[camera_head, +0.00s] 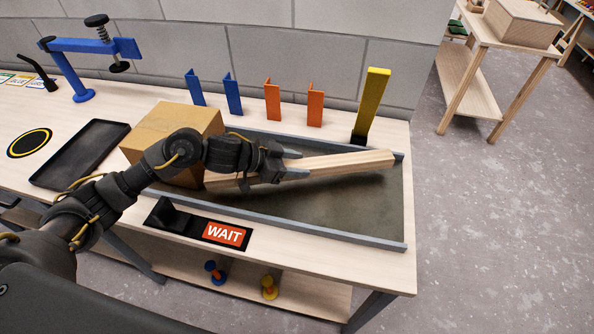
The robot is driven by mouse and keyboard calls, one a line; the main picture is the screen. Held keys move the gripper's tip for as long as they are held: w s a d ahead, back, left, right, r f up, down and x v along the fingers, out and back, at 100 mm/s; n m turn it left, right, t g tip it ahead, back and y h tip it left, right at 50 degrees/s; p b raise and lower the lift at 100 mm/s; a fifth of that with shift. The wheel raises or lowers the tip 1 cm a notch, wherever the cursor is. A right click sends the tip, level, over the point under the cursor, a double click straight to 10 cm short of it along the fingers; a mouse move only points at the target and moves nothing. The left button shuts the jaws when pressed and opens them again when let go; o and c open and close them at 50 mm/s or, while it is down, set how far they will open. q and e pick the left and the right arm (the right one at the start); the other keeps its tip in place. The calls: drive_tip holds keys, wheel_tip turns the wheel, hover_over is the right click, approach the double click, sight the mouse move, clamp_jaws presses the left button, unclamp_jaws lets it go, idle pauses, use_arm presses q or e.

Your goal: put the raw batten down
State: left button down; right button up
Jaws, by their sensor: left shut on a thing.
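The raw batten (345,163) is a plain pale wooden bar that lies across the picture above or on the grey-floored tray (300,229). My left gripper (277,166) is shut on the batten, left of its middle. The batten's left end shows just beyond the gripper, and its right end comes near the tray's right side. I cannot tell whether the batten touches the tray floor. My right gripper is not in view.
A cardboard box (160,121) stands left of the tray, partly behind my arm. Blue brackets (233,95), orange brackets (316,106) and an upright yellow batten (373,98) stand along the back. A WAIT sign (223,234) lies in front. The tray's front right floor is clear.

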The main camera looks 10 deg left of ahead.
use_arm(q)
drive_tip(key=shift+w+f+p, duration=0.1)
drive_tip(key=shift+f+p, duration=0.2)
drive_tip(key=shift+f, duration=1.35)
drive_tip(key=shift+d, duration=0.1)
drive_tip(key=c, duration=0.7)
unclamp_jaws()
drive_tip(key=shift+f, duration=0.1)
